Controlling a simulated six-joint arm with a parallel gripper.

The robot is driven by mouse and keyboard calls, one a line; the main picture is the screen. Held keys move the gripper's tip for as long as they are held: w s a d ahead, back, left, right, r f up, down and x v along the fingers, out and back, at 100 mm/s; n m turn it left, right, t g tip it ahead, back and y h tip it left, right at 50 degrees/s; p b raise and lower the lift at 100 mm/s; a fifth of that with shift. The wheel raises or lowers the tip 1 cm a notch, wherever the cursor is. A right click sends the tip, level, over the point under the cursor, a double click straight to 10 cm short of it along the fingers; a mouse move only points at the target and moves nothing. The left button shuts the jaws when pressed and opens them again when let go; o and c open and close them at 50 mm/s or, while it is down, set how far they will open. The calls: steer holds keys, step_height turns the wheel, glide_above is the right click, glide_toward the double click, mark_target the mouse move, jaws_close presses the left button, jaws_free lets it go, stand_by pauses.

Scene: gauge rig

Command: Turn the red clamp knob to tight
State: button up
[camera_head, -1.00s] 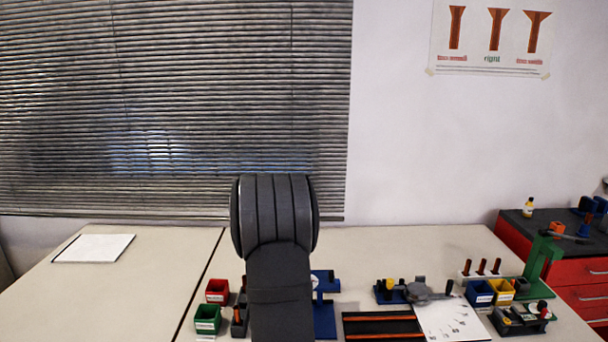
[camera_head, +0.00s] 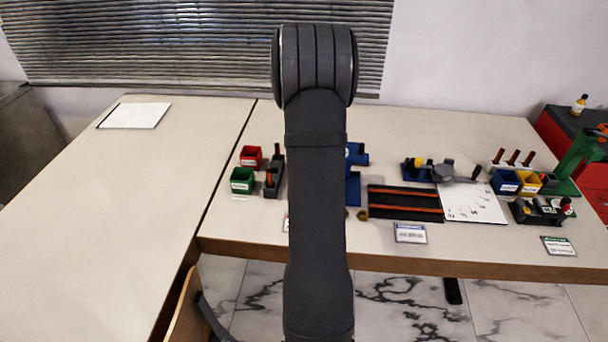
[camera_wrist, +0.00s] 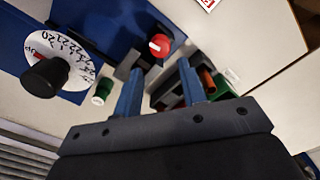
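The red clamp knob (camera_wrist: 159,45) shows in the wrist view, on a dark part beside a blue stand (camera_wrist: 20,40). It has a pale mark on its face. A white dial with a black knob (camera_wrist: 47,75) is to its left. My gripper (camera_wrist: 160,65) has two blue fingers, spread apart with nothing between them. The red knob appears just beyond the fingertips, between their lines; I see no contact. In the head view, my arm hides the gripper, the clamp knob and part of the blue stand (camera_head: 354,185).
A red bin (camera_head: 251,157) and a green bin (camera_head: 242,181) stand left of my arm, near a dark holder (camera_head: 274,178). A black tray with orange strips (camera_head: 405,202) and a white sheet (camera_head: 472,203) lie to the right. The left table is mostly clear.

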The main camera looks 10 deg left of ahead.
step_height(320, 180, down, 8)
steer(key=shift+r, duration=0.25)
steer(key=c, duration=0.7)
steer(key=shift+m, duration=1)
steer(key=o, duration=0.7)
step_height(320, 180, up, 18)
steer(key=shift+f, duration=0.25)
